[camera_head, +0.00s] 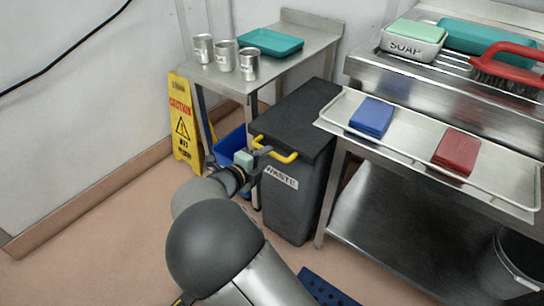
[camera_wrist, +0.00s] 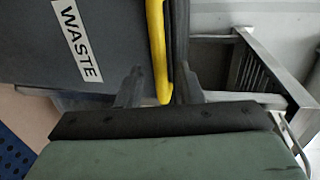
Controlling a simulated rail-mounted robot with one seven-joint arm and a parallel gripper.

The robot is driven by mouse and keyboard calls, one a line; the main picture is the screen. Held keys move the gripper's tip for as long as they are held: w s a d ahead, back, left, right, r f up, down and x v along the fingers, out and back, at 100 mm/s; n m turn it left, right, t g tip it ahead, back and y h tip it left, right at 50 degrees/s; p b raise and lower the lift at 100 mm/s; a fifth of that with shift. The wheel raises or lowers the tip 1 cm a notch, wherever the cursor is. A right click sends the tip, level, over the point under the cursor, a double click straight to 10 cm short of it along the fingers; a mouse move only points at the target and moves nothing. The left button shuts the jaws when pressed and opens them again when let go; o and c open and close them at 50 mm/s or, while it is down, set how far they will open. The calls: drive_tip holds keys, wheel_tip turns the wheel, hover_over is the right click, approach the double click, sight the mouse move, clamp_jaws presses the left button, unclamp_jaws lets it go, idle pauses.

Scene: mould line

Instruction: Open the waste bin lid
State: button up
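The dark grey waste bin (camera_head: 290,205) stands on the floor with a white "WASTE" label on its front. Its black lid (camera_head: 297,108) is down. A yellow handle (camera_head: 275,150) runs along the lid's front edge. My gripper (camera_head: 264,157) is at the handle, in front of the bin. In the wrist view, my gripper (camera_wrist: 158,82) is open, with the yellow handle (camera_wrist: 156,40) between its two fingers. The left finger is apart from the handle; whether the right finger touches it I cannot tell. The bin front (camera_wrist: 95,35) fills the upper left there.
A steel table (camera_head: 300,45) with metal cups and a teal tray stands behind the bin. A steel bench with a tray (camera_head: 405,150) holding blue and red blocks borders the bin's right. A yellow wet-floor sign (camera_head: 183,125) and a blue tub (camera_head: 228,147) are at left.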

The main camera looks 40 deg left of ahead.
sight(270, 154)
drive_tip(key=shift+b+x, duration=0.3)
drive_tip(key=shift+x, duration=1.65)
